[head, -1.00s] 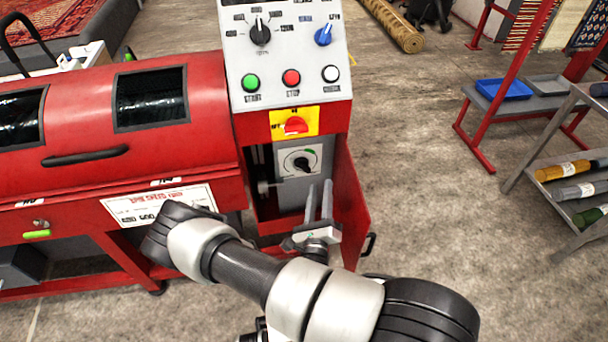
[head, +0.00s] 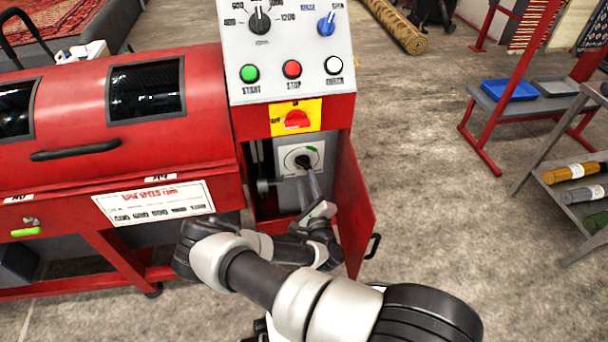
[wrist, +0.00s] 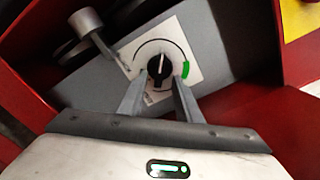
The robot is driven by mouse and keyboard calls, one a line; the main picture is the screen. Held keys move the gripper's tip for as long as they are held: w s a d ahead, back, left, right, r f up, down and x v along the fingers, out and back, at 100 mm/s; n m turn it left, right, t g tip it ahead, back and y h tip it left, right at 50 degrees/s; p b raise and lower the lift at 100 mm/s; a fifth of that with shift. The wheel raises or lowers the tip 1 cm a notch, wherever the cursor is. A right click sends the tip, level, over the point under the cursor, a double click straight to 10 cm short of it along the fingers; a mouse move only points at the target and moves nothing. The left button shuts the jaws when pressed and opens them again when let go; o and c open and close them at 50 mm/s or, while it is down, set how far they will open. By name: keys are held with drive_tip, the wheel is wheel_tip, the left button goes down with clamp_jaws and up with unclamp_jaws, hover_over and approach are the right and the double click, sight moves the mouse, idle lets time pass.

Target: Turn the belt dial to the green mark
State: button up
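The belt dial (head: 302,160) is a black knob on a pale square plate inside the red machine's open cabinet. In the wrist view the dial (wrist: 160,66) shows a white pointer line toward the picture's top. The green mark (wrist: 186,69) is a short arc to the right of the knob, apart from the pointer. My gripper (head: 306,170) reaches into the cabinet at the dial. In the wrist view its fingers (wrist: 160,82) stand apart on either side of the knob's lower part, with what looks like a small gap; contact is unclear.
The open red cabinet door (head: 352,205) stands just right of my gripper. A grey lever with a round end (wrist: 86,22) is near the dial plate. A red and yellow switch (head: 297,120) and the button panel (head: 290,45) are above.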

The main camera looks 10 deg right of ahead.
sight(303, 168)
drive_tip(key=w+b, duration=0.1)
drive_tip(key=w, duration=0.4)
clamp_jaws()
